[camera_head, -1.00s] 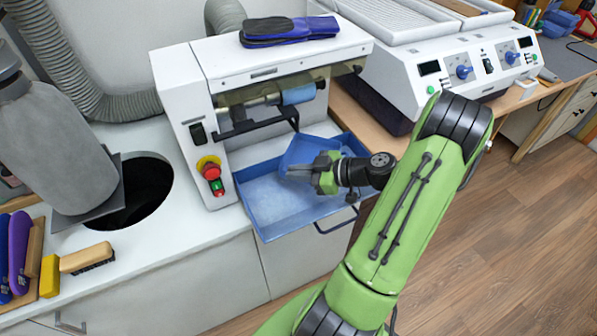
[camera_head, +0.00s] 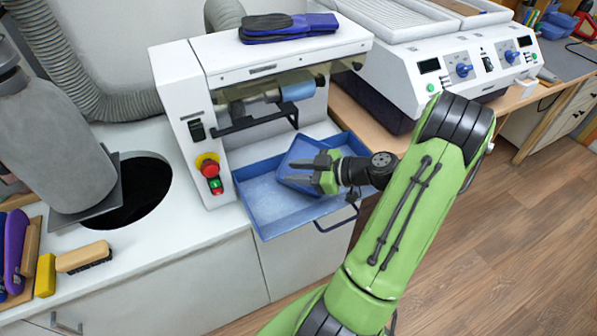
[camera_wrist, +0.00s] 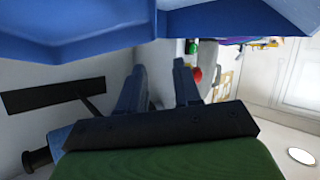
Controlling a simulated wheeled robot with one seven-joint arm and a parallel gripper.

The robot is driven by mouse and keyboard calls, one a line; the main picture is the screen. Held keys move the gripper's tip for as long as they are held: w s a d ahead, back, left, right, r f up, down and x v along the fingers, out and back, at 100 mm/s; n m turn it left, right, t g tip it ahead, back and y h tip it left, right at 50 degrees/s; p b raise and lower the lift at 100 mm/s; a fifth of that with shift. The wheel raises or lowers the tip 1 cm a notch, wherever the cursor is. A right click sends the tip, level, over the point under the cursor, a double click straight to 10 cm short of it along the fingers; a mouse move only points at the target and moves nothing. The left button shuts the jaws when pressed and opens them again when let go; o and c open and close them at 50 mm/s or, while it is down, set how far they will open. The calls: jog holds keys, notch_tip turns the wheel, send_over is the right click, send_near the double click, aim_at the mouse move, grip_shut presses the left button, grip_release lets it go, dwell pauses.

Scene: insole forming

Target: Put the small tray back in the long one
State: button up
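The long tray (camera_head: 275,224) is blue and shallow and sticks out from the base of the white machine. The small tray (camera_head: 302,154) is a darker blue and lies askew within the long tray's outline, toward its back right. I cannot tell if it rests flat on the floor of it. My gripper (camera_head: 312,172) is in front of the small tray and hides part of it. Its two fingers are apart; in the wrist view nothing shows between them (camera_wrist: 158,88). Blue tray walls fill the top of the wrist view.
The white machine (camera_head: 265,65) with a roller stands over the back of the long tray, with a dark bar (camera_head: 255,122) low above it. A red stop button (camera_head: 209,169) is on its left side. A bench machine (camera_head: 450,75) stands at the right.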

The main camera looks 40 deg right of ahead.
jog(key=shift+s+a+f, duration=0.15)
jog(key=shift+s+f, duration=0.05)
jog(key=shift+f, duration=0.35)
jog(key=w+r+p+v, duration=0.1)
jog(key=p+v, duration=0.1)
jog(key=v, duration=1)
jog(key=w+a+r+m+g+h, duration=0.1)
jog(key=w+a+r+g, duration=0.2)
jog(key=a, duration=0.5)
jog(key=w+a+r+g+h, duration=0.1)
jog(key=w+a+g, duration=0.2)
jog(key=a+g, duration=0.35)
jog(key=s+a+r+m+t+h, duration=0.3)
jog(key=s+a+r+m, duration=0.3)
jog(key=s+a, duration=0.4)
jog(key=shift+s+a+r+m+h, duration=0.3)
jog(key=shift+s+a+r+h, duration=0.1)
jog(key=shift+h, duration=0.2)
